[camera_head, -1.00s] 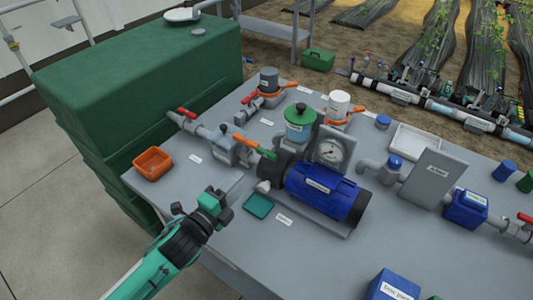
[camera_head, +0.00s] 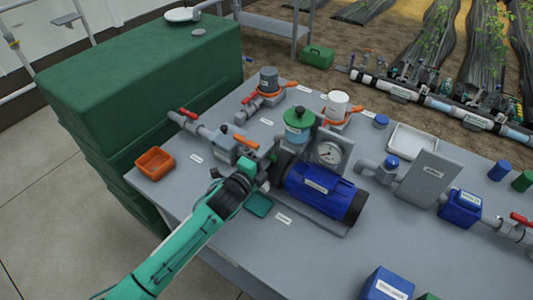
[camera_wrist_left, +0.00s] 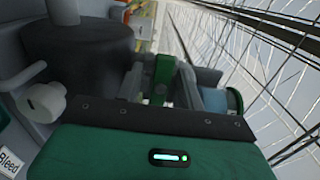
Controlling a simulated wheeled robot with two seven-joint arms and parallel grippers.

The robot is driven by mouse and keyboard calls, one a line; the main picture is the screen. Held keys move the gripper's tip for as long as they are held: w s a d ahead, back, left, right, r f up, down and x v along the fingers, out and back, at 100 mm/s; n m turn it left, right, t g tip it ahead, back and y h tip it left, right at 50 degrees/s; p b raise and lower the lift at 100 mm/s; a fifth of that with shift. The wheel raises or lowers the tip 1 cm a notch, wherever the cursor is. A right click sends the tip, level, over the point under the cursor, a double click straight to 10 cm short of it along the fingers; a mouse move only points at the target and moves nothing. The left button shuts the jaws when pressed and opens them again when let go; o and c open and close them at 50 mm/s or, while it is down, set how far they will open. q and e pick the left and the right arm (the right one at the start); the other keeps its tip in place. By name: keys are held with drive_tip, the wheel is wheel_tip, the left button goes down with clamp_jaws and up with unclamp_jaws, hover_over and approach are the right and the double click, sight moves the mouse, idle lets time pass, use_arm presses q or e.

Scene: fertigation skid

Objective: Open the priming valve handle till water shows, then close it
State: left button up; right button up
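An orange lever handle (camera_head: 244,141) sits on the grey pipework left of the blue pump (camera_head: 318,190); I cannot tell for certain that it is the priming valve handle. A strainer with a clear body and green lid (camera_head: 299,118) stands behind the pump. My left gripper (camera_head: 262,168) is at the pump's left end, just in front of the orange handle, and covers part of the fittings there. In the left wrist view its fingers (camera_wrist_left: 178,88) stand apart with a green part (camera_wrist_left: 161,76) between them; whether they grip it is unclear. My right gripper is out of view.
A green tank (camera_head: 140,85) stands left of the grey bench. An orange tray (camera_head: 154,162), a teal tray (camera_head: 259,205) and a pressure gauge (camera_head: 327,153) are near the arm. A white knob (camera_wrist_left: 43,101) beside a "Bleed" label is close in the wrist view.

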use_arm(q)
drive_tip(key=shift+c, duration=0.7)
clamp_jaws()
